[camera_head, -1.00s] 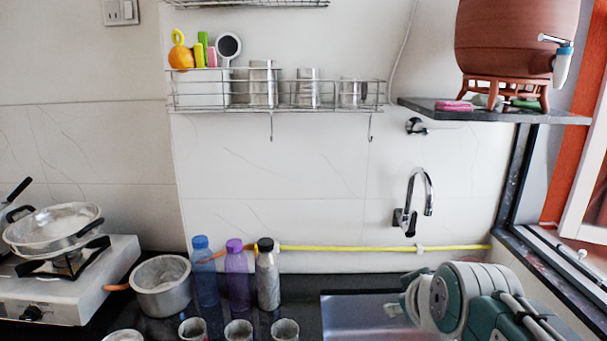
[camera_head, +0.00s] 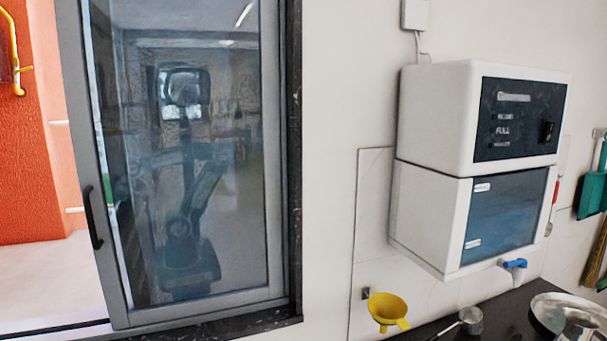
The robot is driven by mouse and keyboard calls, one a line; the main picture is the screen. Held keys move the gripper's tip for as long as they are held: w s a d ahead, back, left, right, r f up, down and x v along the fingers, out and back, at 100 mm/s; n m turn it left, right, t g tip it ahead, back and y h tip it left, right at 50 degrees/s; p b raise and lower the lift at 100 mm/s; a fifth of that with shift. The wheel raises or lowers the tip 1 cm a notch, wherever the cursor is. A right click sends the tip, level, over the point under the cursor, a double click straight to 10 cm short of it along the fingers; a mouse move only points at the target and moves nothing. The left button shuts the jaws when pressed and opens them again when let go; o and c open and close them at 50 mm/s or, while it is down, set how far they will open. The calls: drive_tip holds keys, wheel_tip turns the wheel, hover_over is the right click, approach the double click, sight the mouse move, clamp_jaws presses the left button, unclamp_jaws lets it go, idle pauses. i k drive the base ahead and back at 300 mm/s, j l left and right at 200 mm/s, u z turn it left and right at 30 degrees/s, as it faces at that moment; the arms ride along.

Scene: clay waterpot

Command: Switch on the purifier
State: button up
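The purifier (camera_head: 435,125) is a white wall-mounted box at the right of the head view. Its upper front has a dark panel (camera_head: 518,120) with small lettering, including "FULL". A black switch (camera_head: 547,132) sits at the right side of that panel; its position is too small to tell. The lower front is a blue see-through tank (camera_head: 505,218), with a blue-handled tap (camera_head: 514,266) below it. My gripper is not in view now.
A white box (camera_head: 415,14) with a cable is above the purifier. A yellow funnel (camera_head: 388,309), a metal cup (camera_head: 470,318) and a steel pan (camera_head: 570,314) are below it. A framed sliding glass window (camera_head: 190,160) is on the left. Green dustpans (camera_head: 593,185) hang at far right.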

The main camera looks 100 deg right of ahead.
sight(549, 127)
drive_tip(key=k+l+z, duration=0.1)
drive_tip(key=z, duration=4.7)
drive_tip(key=l, duration=0.9)
drive_tip(key=i+l, duration=0.15)
drive_tip(key=l, duration=0.3)
drive_tip(key=i+l+u, duration=0.15)
drive_tip(key=l, duration=0.35)
drive_tip(key=i+l, duration=0.1)
drive_tip(key=l, duration=0.35)
drive_tip(key=i+l+u, duration=0.1)
drive_tip(key=l, duration=0.4)
drive_tip(key=i+l+u, duration=0.1)
drive_tip(key=i+l, duration=0.15)
drive_tip(key=i, duration=0.3)
